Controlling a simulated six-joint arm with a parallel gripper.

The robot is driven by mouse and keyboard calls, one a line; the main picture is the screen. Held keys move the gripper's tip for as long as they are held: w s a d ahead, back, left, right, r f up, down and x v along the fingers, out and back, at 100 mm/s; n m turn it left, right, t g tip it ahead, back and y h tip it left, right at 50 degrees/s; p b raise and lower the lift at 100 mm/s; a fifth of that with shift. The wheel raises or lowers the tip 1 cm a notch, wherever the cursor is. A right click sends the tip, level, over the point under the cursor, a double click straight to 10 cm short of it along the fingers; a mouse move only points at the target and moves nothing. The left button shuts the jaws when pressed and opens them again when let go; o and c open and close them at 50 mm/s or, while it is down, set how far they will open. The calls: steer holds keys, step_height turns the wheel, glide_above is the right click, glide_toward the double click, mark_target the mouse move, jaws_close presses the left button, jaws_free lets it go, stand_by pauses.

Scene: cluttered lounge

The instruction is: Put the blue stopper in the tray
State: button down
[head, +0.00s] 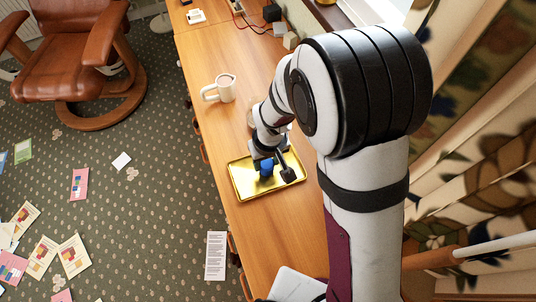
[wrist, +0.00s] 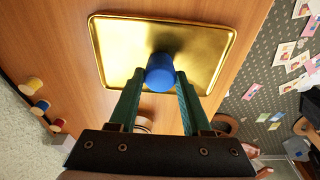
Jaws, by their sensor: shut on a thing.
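The blue stopper (head: 266,168) is between the fingers of my gripper (head: 276,170), over the gold tray (head: 247,186). In the wrist view the blue stopper (wrist: 160,72) sits between the two green fingertips (wrist: 160,82), which are shut on its sides. The shiny, rectangular gold tray (wrist: 115,55) with its low rim lies beyond it on the wooden desk. The stopper appears against the tray's inner area, but I cannot tell whether it touches the tray floor. My arm hides part of the desk behind the tray.
A cream mug (head: 222,88) stands on the desk beyond the tray. Small wooden pieces with coloured ends (wrist: 40,107) show at the left in the wrist view. A pale flat object (head: 297,285) lies at the near desk edge. The desk left of the tray is narrow.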

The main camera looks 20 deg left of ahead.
mark_target(269, 168)
steer(key=shift+c, duration=1.8)
jaws_free()
step_height(269, 168, up, 12)
steer(key=s+d, duration=0.1)
steer(key=s+d+r+m, duration=0.2)
steer(key=d+m, duration=0.1)
steer(key=d, duration=0.3)
steer(key=s+d+r+m, duration=0.1)
steer(key=d+r+m, duration=0.25)
steer(key=d, duration=0.35)
steer(key=s+d+m+g, duration=0.1)
steer(key=s+d+m, duration=0.6)
steer(key=s, duration=0.3)
steer(key=shift+s+r+m+y, duration=0.2)
steer(key=shift+m+y, duration=0.2)
steer(key=shift+m, duration=0.15)
